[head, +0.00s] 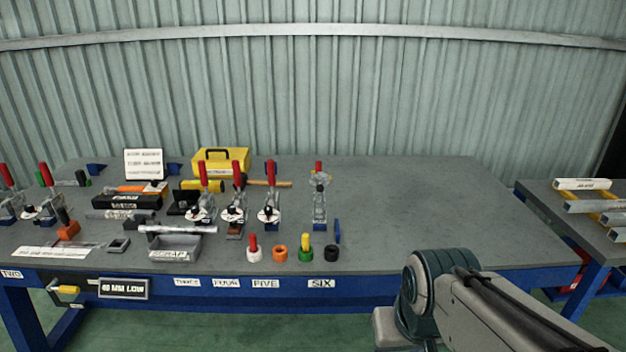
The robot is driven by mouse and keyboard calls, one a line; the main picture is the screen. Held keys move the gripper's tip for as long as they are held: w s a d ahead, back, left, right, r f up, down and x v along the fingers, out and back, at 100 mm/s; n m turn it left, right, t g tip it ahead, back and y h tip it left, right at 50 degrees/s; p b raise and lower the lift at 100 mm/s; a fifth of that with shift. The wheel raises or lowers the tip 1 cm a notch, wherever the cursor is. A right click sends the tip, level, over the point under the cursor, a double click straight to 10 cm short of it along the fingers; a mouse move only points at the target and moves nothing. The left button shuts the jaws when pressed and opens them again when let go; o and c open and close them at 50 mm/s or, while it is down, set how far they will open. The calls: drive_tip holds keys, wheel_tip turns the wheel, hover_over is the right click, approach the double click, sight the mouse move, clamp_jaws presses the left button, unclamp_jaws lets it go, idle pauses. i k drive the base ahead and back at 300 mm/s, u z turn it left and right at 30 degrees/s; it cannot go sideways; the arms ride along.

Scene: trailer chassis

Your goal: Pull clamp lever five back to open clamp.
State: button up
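Clamp five (268,213) stands on the grey workbench (420,200), in line with the bench-edge label FIVE (265,283). Its red lever (270,172) points upward. A white round tag hangs at its base, and the jaw is too small to make out. Clamp four (236,213), also with a raised red lever, stands just left of it. Clamp six (320,205) stands to the right, with only a short red tip showing. My gripper is not in view; only my arm links show at the lower right, apart from the clamps.
A grey scrap tray (175,255) sits front left of clamp five. Several small coloured cups, including an orange one (280,254), stand in front of it. A hammer (268,183) lies behind, near a yellow toolbox (221,162). The bench's right side is clear.

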sight(271, 170)
drive_tip(key=u, duration=0.5)
drive_tip(key=i, duration=0.4)
drive_tip(key=u, duration=0.65)
drive_tip(key=i, duration=1.4)
drive_tip(key=z, duration=0.9)
drive_tip(key=i, duration=0.25)
drive_tip(key=z, duration=0.3)
